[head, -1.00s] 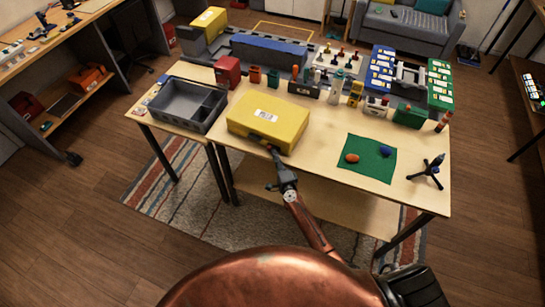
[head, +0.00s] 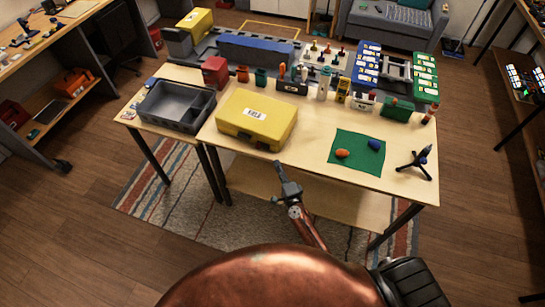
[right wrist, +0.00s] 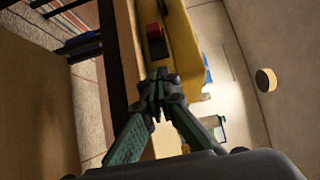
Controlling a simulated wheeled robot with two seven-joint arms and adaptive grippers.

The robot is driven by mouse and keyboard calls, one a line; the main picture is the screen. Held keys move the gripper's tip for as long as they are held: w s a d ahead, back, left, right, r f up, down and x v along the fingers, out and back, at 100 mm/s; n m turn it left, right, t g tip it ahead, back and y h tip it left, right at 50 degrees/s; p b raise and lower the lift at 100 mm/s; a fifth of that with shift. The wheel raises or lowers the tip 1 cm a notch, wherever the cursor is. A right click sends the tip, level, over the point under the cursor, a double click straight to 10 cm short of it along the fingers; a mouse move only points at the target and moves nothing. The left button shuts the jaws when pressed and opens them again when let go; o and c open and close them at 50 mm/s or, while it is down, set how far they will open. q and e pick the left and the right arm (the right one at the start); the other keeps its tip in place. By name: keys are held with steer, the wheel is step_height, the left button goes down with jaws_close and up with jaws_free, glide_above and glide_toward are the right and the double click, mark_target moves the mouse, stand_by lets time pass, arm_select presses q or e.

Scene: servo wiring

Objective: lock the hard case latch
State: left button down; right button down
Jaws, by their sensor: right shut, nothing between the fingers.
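The yellow hard case (head: 257,118) lies with its lid shut near the front edge of the wooden table. In the right wrist view its yellow side (right wrist: 184,45) carries a latch (right wrist: 156,42) with a red part and a black part. Whether the latch is fully locked I cannot tell. My right gripper (head: 279,166) is shut and empty, in front of the table edge and apart from the case. Its closed fingertips (right wrist: 158,78) show just below the latch in the right wrist view. My left gripper is not in view.
A grey open bin (head: 178,106) stands left of the case. A green mat (head: 356,153) with an orange and a blue item lies to the right, with a small black tripod (head: 416,163) beyond it. Several small items line the table behind the case.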

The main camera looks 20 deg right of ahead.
steer(key=s, duration=0.4)
stand_by(0.5)
steer(key=s+d+f+n+g+b, duration=0.1)
steer(key=s+f+n+g, duration=0.2)
steer(key=s+f, duration=0.55)
steer(key=s+d+f+n+g+y, duration=0.15)
steer(key=s+f+n, duration=0.25)
steer(key=f, duration=1)
steer(key=s+d+f+n+g+h+b, duration=0.1)
steer(key=s+f+n+g, duration=0.2)
steer(key=s+f, duration=0.55)
steer(key=s+d+f+n+g, duration=0.2)
steer(key=s+f, duration=0.4)
steer(key=s, duration=0.5)
steer(key=s+d+f+n+g+b, duration=0.1)
steer(key=s+d+f+n+g, duration=0.1)
steer(key=s+f+n+g, duration=0.2)
steer(key=s+d+f+n+g+h+b, duration=0.1)
steer(key=s+d+f+n+g, duration=0.1)
steer(key=s+f, duration=0.8)
steer(key=s+n+g, duration=0.1)
steer(key=s, duration=0.7)
steer(key=shift+s+f, duration=0.25)
steer(key=shift+g, duration=0.25)
